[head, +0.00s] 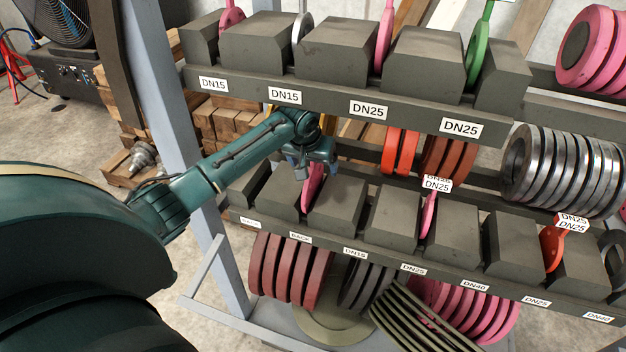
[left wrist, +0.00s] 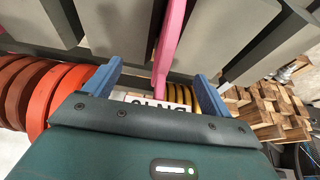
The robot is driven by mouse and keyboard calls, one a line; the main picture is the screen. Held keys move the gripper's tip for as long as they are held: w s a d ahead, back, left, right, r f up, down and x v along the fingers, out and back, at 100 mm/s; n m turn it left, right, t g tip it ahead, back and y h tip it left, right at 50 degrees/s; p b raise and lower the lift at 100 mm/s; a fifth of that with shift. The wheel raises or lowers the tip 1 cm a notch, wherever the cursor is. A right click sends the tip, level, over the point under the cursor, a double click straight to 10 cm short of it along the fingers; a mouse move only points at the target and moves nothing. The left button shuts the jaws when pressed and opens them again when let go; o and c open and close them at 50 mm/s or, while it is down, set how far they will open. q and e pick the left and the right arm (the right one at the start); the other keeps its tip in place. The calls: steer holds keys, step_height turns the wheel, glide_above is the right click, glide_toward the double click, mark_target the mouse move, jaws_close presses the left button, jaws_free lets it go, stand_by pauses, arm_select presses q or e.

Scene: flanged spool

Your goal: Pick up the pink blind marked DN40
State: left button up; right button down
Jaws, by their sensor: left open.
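A pink blind (head: 314,187) stands in a slot between dark blocks on the lower shelf, just under my left gripper (head: 303,170). In the left wrist view, the pink blind (left wrist: 169,42) runs between the two blue fingers of my left gripper (left wrist: 158,70), with a gap on both sides. The gripper is open and holds nothing. A white label (left wrist: 150,103) by the blind is upside down and partly hidden by the gripper body, so I cannot read it fully. Another pink blind (head: 429,217) stands further right, under a DN25 tag. My right gripper is not in view.
The upper shelf (head: 330,95) with its labels overhangs close above my left gripper. Dark blocks (head: 337,208) flank the slot. Orange rings (head: 400,150) hang to the right, and they show left in the left wrist view (left wrist: 55,95). A grey post (head: 180,110) stands left.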

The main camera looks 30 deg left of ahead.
arm_select(q)
steer(key=shift+f, duration=0.2)
steer(key=shift+c, duration=0.4)
jaws_close()
stand_by(0.4)
steer(key=shift+w+r, duration=0.2)
